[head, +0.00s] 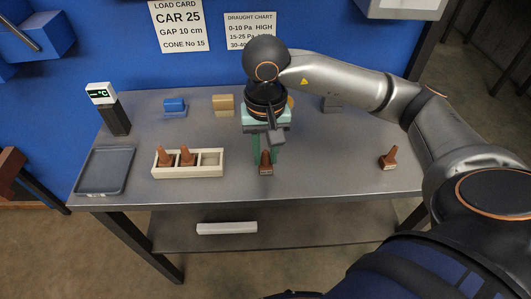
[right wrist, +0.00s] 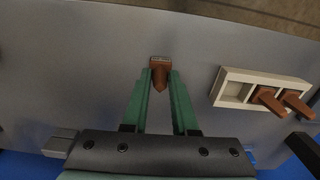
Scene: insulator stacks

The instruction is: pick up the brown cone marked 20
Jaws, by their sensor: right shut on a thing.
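My right gripper (head: 265,153) points down over the front middle of the table, its green fingers shut on a brown cone (head: 266,168). In the right wrist view the fingertips (right wrist: 160,78) close on the narrow part of this cone (right wrist: 159,67), and its wider base sticks out beyond them. I cannot tell whether its base touches the table. Another brown cone (head: 389,158) stands alone at the right of the table. Two more cones (head: 187,155) sit in a cream holder (head: 190,172). The cone markings are too small to read. My left gripper is out of view.
The holder's right compartment is empty. A grey tray (head: 104,171) lies at the left, near a display post (head: 116,119). Blue (head: 175,106) and tan (head: 223,104) blocks stand at the back. A white bar (head: 227,228) lies on the lower shelf. The table's right front is clear.

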